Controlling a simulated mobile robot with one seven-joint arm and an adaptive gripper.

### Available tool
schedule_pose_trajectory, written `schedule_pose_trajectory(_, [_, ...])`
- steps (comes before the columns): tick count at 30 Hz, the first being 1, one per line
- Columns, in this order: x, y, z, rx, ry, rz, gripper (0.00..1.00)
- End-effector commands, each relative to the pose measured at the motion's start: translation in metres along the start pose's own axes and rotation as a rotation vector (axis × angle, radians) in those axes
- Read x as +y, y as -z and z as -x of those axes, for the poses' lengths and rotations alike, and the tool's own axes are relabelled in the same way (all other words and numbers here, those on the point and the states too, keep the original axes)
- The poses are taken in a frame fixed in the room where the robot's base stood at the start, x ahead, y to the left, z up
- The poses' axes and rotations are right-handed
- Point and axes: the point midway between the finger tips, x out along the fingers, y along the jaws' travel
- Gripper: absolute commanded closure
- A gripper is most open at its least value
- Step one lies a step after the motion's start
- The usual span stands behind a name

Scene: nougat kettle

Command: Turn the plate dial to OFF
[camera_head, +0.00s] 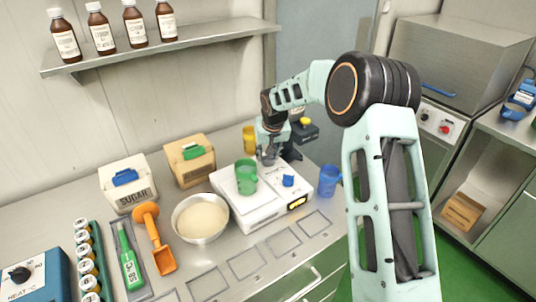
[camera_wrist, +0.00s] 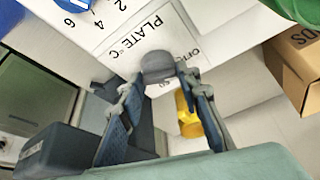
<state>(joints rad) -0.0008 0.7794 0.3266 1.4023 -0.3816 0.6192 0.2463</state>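The plate dial is a grey knob (camera_wrist: 158,66) in the wrist view, beside a label reading "PLATE °C". "OFF" lettering shows partly to its right. My gripper (camera_wrist: 161,74) has a fingertip close against each side of the knob, with no clear gap, and appears shut on it. The knob's pointer is not visible, so its setting cannot be read. In the head view my gripper (camera_head: 268,158) is low at the far side of the white hotplate unit (camera_head: 250,212), and hides the dial there.
A green mug (camera_head: 246,177) stands on the unit, near a blue knob (camera_head: 288,180). A yellow mug (camera_head: 249,138) and a blue mug (camera_head: 328,180) stand close by. A bowl (camera_head: 200,217), a wooden box (camera_head: 190,161) and a sugar box (camera_head: 127,184) are to the left.

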Motion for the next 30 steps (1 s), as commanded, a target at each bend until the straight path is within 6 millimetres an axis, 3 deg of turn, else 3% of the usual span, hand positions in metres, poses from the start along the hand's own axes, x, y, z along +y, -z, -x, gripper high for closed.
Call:
schedule_pose_trajectory(4, [0.000, 0.000, 0.000, 0.000, 0.000, 0.000, 0.52])
schedule_pose_trajectory(16, [0.000, 0.001, 0.009, 0.002, -0.001, -0.001, 0.52])
schedule_pose_trajectory(30, [0.000, 0.001, 0.095, 0.003, -0.001, -0.002, 0.52])
